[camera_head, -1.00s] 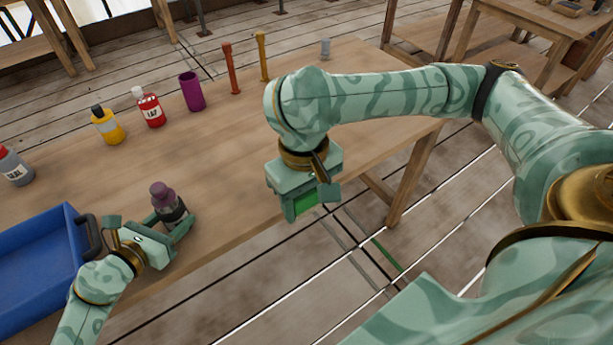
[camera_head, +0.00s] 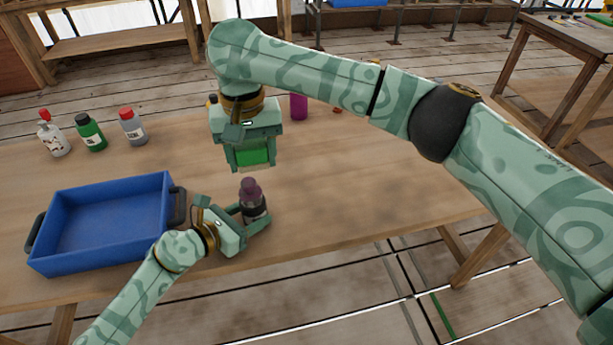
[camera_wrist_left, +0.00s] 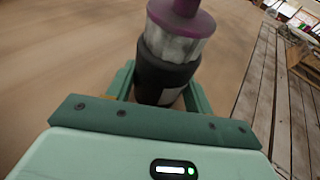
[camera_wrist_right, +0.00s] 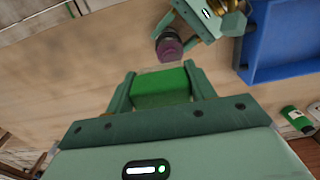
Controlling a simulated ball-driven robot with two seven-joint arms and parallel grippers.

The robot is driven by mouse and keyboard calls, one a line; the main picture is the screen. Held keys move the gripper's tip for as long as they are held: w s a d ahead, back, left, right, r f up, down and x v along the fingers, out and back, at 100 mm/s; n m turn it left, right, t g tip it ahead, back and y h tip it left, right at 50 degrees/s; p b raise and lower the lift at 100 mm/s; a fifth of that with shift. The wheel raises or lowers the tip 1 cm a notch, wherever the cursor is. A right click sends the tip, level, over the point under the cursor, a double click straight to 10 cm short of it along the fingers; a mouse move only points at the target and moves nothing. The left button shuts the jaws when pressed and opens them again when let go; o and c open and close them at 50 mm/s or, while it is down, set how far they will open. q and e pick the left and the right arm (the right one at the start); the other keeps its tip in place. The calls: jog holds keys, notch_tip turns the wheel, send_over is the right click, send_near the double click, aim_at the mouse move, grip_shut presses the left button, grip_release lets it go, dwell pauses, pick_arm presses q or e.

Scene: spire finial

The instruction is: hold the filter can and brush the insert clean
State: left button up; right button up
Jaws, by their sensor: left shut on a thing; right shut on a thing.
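The filter can (camera_head: 254,211) is a dark cylinder standing upright near the table's front edge, with a pale ribbed insert and purple top (camera_head: 250,187) rising from it. My left gripper (camera_head: 257,224) is shut around the can from the left. In the left wrist view, the can (camera_wrist_left: 162,80) sits between its fingers. In the right wrist view, the block (camera_wrist_right: 163,87) is near the purple top (camera_wrist_right: 168,45).
A blue tray (camera_head: 110,257) with dark handles stands left of my left gripper. White-and-red (camera_head: 53,134), green (camera_head: 91,134) and grey (camera_head: 132,127) bottles stand behind it. A purple cup (camera_head: 299,107) is partly hidden by my right arm. The table right of the can is clear.

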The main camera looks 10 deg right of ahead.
aim_at(245, 171)
jog(key=shift+w+a+r, duration=0.1)
jog(key=shift+w+a, duration=0.05)
jog(key=shift+a, duration=0.3)
jog(key=shift+w+a+r, duration=0.1)
jog(key=shift+a, duration=0.3)
jog(key=shift+f, duration=1.75)
jog(key=shift+f, duration=0.6)
jog(key=shift+w, duration=0.15)
jog(key=shift+w, duration=0.4)
jog(key=shift+s, duration=1.05)
jog(key=shift+w, duration=1.05)
jog(key=shift+s, duration=0.1)
